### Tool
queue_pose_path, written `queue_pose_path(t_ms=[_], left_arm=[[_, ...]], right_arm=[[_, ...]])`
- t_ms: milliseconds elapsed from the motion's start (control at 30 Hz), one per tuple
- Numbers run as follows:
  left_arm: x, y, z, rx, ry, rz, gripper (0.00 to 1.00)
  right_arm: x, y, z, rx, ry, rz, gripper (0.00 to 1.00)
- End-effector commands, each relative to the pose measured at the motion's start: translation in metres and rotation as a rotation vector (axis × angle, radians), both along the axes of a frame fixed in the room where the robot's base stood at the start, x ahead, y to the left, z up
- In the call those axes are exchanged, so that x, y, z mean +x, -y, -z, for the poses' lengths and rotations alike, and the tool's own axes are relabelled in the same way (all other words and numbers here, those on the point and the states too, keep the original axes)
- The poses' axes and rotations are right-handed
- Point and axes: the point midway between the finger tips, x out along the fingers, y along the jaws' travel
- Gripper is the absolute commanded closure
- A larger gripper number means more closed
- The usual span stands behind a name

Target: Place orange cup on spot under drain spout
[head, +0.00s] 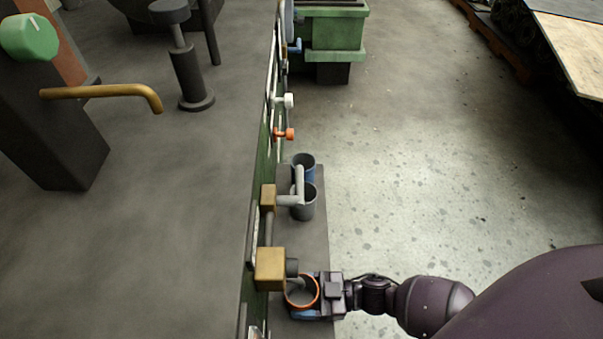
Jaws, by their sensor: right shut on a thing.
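The orange cup (302,291) stands at the bottom middle with its open rim facing up, low over the grey ledge. My right gripper (312,297) comes in from the right and is shut on the cup's side. The drain spout seems to be the dark outlet (291,267) on the brass block (270,269), just behind the cup and partly over its far side. I cannot tell whether the cup touches the ledge. The spot beneath is hidden by the cup and gripper. My left gripper is not in view.
A blue cup (304,162) and a grey cup (302,204) stand on the ledge (314,240) farther back, with a grey pipe (299,184) over them. White (287,101) and orange (286,134) valve handles stick out of the green panel. Open floor (430,190) lies to the right.

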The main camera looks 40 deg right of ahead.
Motion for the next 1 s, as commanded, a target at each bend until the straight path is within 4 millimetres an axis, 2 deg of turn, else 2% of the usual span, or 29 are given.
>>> queue_pose_path(t_ms=[33, 67, 200, 233, 600, 767, 1000], left_arm=[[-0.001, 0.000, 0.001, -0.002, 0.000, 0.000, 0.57], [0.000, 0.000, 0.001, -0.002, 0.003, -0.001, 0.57], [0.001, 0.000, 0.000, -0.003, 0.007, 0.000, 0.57], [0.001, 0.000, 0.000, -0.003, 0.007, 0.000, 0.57], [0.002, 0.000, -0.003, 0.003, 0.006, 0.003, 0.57], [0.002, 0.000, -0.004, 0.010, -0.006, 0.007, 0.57], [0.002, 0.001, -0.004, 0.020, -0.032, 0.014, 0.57]], right_arm=[[-0.001, 0.000, 0.003, 0.000, -0.002, 0.000, 0.58], [-0.001, 0.000, 0.003, 0.000, -0.002, 0.000, 0.29], [0.000, 0.000, 0.002, 0.000, -0.001, 0.000, 0.08], [0.000, 0.000, 0.002, 0.000, -0.001, 0.000, 0.05], [-0.001, 0.002, -0.002, -0.001, 0.000, 0.000, 0.05], [-0.013, 0.020, -0.002, -0.004, 0.000, 0.000, 0.05], [-0.039, 0.060, -0.002, -0.002, 0.000, 0.000, 0.05]])
